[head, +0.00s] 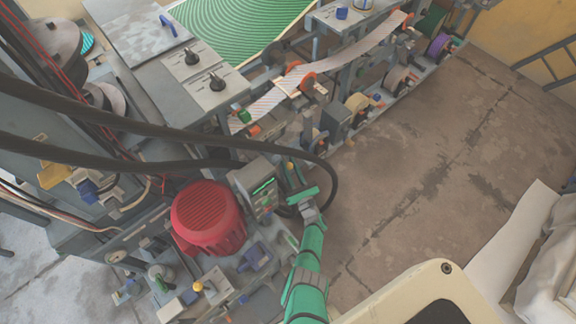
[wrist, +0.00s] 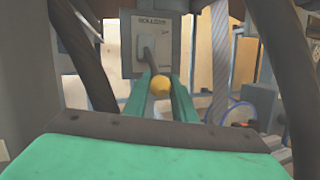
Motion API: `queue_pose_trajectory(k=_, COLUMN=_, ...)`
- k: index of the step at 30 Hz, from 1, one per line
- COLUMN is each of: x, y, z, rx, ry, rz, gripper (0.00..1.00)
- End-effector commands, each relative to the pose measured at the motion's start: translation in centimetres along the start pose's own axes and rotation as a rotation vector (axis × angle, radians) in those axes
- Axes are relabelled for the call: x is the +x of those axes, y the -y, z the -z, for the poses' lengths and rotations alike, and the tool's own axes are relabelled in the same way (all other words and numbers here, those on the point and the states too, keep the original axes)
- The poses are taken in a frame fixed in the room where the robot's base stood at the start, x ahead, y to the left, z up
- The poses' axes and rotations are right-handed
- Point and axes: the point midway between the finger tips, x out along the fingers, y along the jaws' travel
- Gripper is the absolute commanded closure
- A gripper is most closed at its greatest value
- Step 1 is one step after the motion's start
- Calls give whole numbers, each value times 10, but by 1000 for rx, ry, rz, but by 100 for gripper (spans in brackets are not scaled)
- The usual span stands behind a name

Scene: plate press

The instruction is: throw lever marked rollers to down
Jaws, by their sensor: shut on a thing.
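The lever's panel, labelled "ROLLERS" (wrist: 155,30), faces me in the wrist view. Its grey lever (wrist: 149,50) comes down and forward from the panel to a yellow knob (wrist: 160,86). My gripper (wrist: 160,88) has its two green fingers on either side of the knob, shut on it. In the head view, my green arm reaches up to the machine's side, and my gripper (head: 297,190) is at the panel box beside the red motor. A small yellow spot (head: 290,165) shows near the fingertips. The lower panel markings are too blurred to read.
A red motor (head: 208,216) stands just left of my gripper. A thick black hose (head: 334,185) loops close around the gripper's right side. Dark hoses also flank the panel in the wrist view (wrist: 290,80). Open concrete floor (head: 430,150) lies to the right.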

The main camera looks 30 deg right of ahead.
Motion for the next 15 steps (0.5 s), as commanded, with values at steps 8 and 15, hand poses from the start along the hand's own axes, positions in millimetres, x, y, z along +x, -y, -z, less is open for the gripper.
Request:
queue_pose_trajectory(k=8, x=4, y=3, z=-2, rx=-2, ry=-1, rz=3, gripper=100)
queue_pose_trajectory(k=15, x=3, y=3, z=-2, rx=-2, ry=0, rz=3, gripper=58)
